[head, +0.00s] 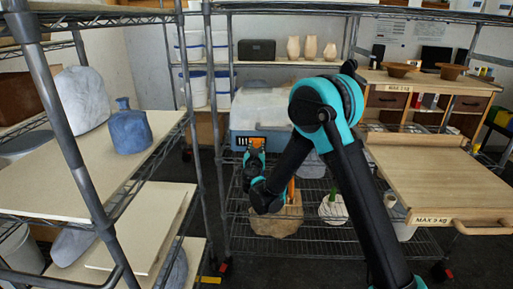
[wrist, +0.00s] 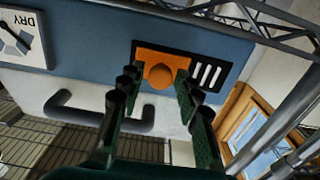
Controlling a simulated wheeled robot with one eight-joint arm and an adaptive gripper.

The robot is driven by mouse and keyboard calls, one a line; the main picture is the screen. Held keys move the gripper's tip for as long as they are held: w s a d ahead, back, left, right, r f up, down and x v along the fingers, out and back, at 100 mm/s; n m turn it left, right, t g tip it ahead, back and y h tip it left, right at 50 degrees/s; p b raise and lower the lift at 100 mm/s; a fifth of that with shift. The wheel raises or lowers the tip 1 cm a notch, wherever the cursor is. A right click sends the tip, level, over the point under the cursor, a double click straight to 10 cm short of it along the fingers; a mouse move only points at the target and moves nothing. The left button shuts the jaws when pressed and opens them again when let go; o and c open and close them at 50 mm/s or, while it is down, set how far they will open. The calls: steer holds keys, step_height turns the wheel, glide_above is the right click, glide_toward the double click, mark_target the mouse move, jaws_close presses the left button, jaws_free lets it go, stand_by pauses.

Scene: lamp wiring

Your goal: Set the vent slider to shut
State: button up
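The vent slider (wrist: 158,70) is an orange plate with a round orange knob, set in a dark vent panel on a blue-and-white case (head: 243,120). In the wrist view several pale slots (wrist: 207,76) show uncovered to the right of the plate. In the head view the slider (head: 258,142) is small, with the slots on its left. My gripper (wrist: 158,78) is open, with its dark green fingers on either side of the knob. I cannot tell whether they touch it. In the head view my gripper (head: 254,161) is just in front of the vent and partly hides it.
A dark handle (wrist: 98,112) and a dial marked DRY (wrist: 22,36) are on the same case. A wire shelf below holds a brown lump (head: 277,222) and a white item with a green stem (head: 333,209). Metal shelf posts (head: 216,130) stand close on the left.

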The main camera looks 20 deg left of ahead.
jaws_close()
steer(key=shift+s+a, duration=0.25)
steer(key=shift+a, duration=0.75)
steer(key=shift+s+a, duration=0.25)
steer(key=shift+a, duration=0.8)
steer(key=shift+s+a, duration=0.25)
steer(key=shift+a, duration=0.75)
steer(key=shift+o, duration=1.9)
jaws_free()
steer(key=shift+a, duration=0.1)
steer(key=shift+s, duration=0.15)
steer(key=v, duration=1.1)
steer(key=shift+s, duration=0.35)
